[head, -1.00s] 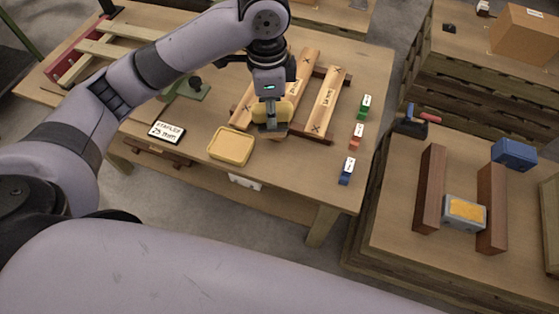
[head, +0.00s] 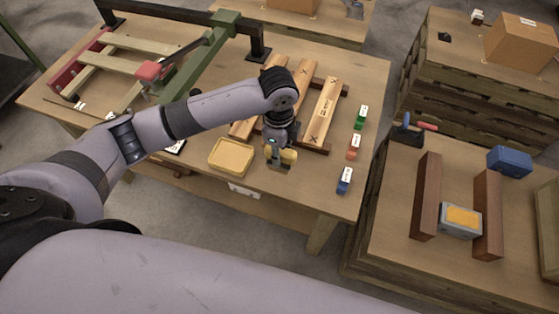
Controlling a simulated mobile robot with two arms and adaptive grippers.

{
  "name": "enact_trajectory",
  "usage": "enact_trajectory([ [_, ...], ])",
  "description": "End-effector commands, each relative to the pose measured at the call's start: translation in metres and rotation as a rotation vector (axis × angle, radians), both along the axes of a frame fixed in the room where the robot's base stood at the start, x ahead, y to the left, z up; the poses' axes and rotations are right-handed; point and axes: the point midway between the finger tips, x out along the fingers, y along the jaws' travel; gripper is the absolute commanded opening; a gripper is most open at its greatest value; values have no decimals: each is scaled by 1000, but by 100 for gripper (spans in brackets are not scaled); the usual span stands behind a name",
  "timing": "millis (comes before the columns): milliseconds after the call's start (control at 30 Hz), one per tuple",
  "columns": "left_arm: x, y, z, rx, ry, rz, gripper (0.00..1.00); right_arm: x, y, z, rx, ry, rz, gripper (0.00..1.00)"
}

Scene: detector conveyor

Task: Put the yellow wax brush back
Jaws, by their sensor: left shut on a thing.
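My left gripper (head: 280,150) is shut on the yellow wax brush (head: 289,157), above the near edge of the table. The gripper partly hides the brush. A shallow yellow tray (head: 216,168) lies on the table just left of the brush. My right gripper is not in view.
Wooden boards marked with X (head: 320,110) lie behind the gripper on dark supports. Green (head: 360,118), red (head: 353,150) and blue (head: 344,182) labelled blocks stand to the right. A green and black frame (head: 200,65) with a red handle stands at back left.

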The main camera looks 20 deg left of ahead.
Motion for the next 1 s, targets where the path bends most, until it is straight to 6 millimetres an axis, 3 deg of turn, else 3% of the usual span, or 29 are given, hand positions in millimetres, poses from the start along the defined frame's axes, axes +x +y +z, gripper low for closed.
enact_trajectory([
  [467,0,0,-55,0,1,1,0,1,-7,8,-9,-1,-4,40],
  [867,0,0,-61,0,-1,1,0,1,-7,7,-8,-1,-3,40],
  [900,0,0,-62,0,-1,0,25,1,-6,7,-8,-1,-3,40],
  [1000,0,0,-61,0,-1,0,32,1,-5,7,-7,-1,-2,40],
])
